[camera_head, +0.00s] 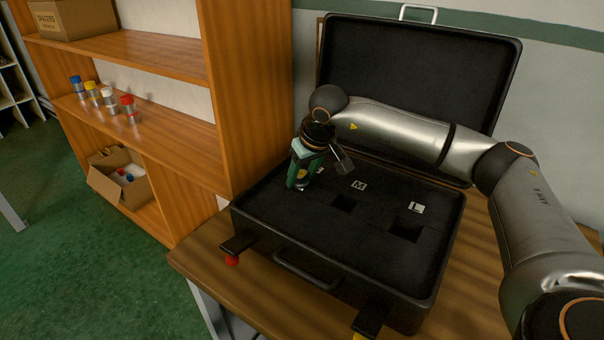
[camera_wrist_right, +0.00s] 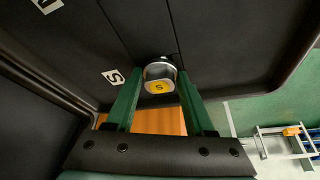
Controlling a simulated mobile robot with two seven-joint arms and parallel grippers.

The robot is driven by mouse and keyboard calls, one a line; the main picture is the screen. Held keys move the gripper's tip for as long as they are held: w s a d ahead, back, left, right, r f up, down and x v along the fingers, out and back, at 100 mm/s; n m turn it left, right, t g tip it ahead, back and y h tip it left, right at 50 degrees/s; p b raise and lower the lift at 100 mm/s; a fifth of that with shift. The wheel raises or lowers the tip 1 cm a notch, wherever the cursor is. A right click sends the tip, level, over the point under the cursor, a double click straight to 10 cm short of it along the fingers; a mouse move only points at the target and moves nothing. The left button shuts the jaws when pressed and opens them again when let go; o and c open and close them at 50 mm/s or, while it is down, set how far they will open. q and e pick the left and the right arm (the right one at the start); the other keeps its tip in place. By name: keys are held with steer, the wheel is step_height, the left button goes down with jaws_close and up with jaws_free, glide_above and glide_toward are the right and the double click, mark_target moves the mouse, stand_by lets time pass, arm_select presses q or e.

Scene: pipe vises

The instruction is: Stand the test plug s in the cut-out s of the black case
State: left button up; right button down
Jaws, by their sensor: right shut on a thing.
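The open black case (camera_head: 340,228) lies on the wooden table with a dark foam insert. Its M cut-out (camera_head: 343,204) and L cut-out (camera_head: 405,232) show as empty square holes beside white letter labels. My right gripper (camera_head: 301,180) is over the left part of the insert, its green fingers pointing down. It is shut on the test plug s (camera_wrist_right: 160,76), a silver cylinder with a yellow top marked S. The S label (camera_wrist_right: 113,76) lies beside the plug in the wrist view. The s cut-out is hidden; I cannot tell whether the plug is inside it. My left gripper is not in view.
The raised lid (camera_head: 415,85) stands behind the insert. A wooden shelf unit (camera_head: 170,55) stands to the left, with several colour-capped plugs (camera_head: 105,97) and an open cardboard box (camera_head: 120,178). The case handle (camera_head: 305,270) is at the front.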

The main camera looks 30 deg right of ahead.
steer(key=shift+s+a+f, duration=0.1)
steer(key=shift+s+f, duration=0.1)
steer(key=shift+f, duration=0.45)
steer(key=shift+c, duration=1.7)
jaws_free()
steer(key=shift+o, duration=0.4)
steer(key=shift+r, duration=0.75)
steer(key=v, duration=1.1)
steer(key=shift+r, duration=0.45)
